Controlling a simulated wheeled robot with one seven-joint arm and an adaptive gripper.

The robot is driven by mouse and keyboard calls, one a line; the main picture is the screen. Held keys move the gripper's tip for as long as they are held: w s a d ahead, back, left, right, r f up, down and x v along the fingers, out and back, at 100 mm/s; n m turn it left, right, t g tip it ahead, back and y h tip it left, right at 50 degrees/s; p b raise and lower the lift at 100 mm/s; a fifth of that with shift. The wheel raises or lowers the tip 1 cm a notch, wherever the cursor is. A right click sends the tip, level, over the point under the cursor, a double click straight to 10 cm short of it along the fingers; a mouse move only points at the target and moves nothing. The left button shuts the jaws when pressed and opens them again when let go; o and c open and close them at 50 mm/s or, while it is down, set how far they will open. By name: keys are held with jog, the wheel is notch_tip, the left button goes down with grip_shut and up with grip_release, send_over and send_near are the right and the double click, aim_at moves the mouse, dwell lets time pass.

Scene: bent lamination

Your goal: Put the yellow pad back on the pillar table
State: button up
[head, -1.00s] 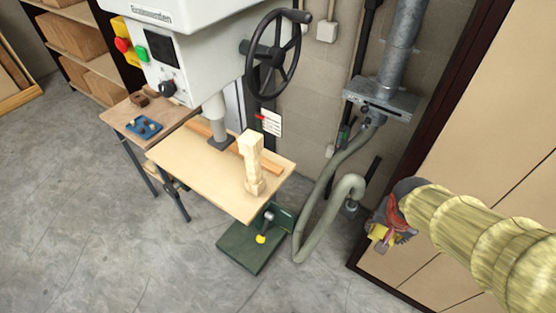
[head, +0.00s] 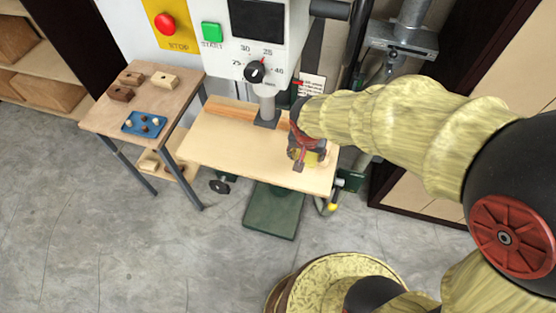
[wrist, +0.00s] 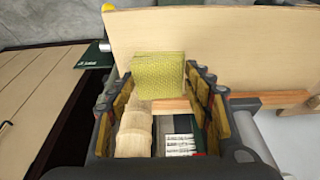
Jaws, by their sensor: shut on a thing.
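The yellow pad (wrist: 158,72) is a small, textured yellow-green block between my fingertips in the wrist view. In the head view a bit of the pad (head: 313,158) shows at the tip of my gripper (head: 305,152). My gripper (wrist: 158,85) is shut on the pad. The pillar drill's table (head: 225,146) is a pale wooden board, and my gripper is over its right part. The table (wrist: 235,50) fills the upper wrist view behind the pad. I cannot tell whether the pad touches the table.
A pale shaped wooden post (wrist: 134,130) shows between my fingers. An orange-brown wooden strip (head: 230,112) lies along the table's back by the drill column. A side table (head: 180,88) with wooden blocks and a blue tray (head: 144,124) stands left. The table's front left is clear.

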jog(key=w+a+f, duration=0.1)
jog(key=a+f, duration=0.1)
jog(key=w+a+f, duration=0.1)
jog(key=a+f, duration=0.1)
jog(key=w+a+f, duration=0.1)
jog(key=a+f, duration=0.1)
jog(key=shift+w+b, duration=0.3)
jog(key=shift+w+a+f, duration=0.1)
jog(key=shift+a+f, duration=0.1)
jog(key=shift+f, duration=0.85)
jog(key=shift+w+a+f, duration=0.1)
jog(key=shift+a+f, duration=0.05)
jog(key=shift+f, duration=0.85)
jog(key=shift+f, duration=0.1)
jog(key=o, duration=1)
